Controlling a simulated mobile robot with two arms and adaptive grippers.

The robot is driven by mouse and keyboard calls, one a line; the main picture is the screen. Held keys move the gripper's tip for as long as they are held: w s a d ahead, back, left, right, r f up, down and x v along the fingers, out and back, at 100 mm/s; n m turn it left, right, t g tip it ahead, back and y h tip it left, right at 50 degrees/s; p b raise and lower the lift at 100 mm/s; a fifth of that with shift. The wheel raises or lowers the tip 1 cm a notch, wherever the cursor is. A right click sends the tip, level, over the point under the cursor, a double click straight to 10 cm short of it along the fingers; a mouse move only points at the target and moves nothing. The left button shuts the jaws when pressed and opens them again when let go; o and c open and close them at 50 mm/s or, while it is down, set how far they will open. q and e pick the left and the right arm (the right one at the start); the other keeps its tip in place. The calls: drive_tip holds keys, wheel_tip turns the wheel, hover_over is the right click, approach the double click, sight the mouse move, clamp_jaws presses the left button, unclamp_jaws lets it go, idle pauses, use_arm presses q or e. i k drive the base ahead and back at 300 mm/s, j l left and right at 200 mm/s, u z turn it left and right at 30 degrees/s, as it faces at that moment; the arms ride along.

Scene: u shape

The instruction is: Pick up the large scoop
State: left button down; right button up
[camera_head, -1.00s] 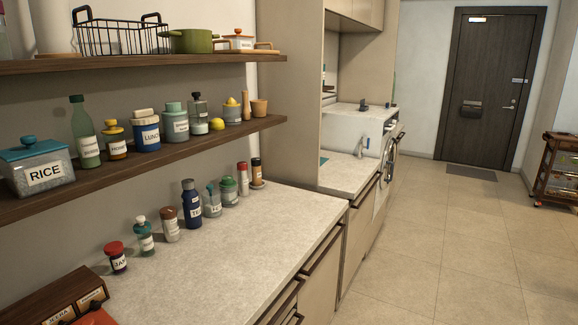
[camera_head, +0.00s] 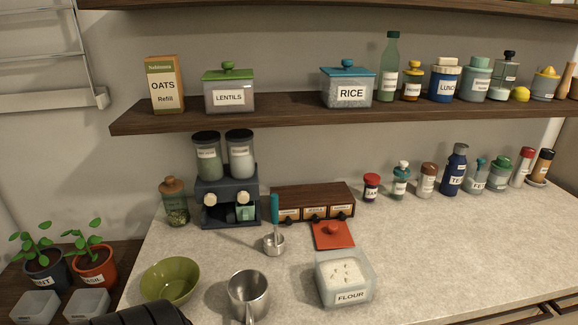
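Two metal scoop-like vessels stand on the counter. One is a small steel scoop (camera_head: 273,243) with an upright teal handle, in front of the small drawer box. The other is a wider steel cup (camera_head: 248,294) near the front edge of the picture, its handle pointing toward me; it looks larger. The label of neither can be read, so I cannot tell for sure which is the large scoop. Neither gripper shows. A black part at the bottom left appears to be my own arm.
A green bowl (camera_head: 171,281) is left of the steel cup, and an open flour container (camera_head: 344,279) is right of it. A red lid (camera_head: 333,235) and a drawer box (camera_head: 312,201) lie behind. A two-jar dispenser (camera_head: 228,196) stands at the back.

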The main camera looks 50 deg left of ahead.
sight(273, 242)
drive_tip(key=u, duration=1.7)
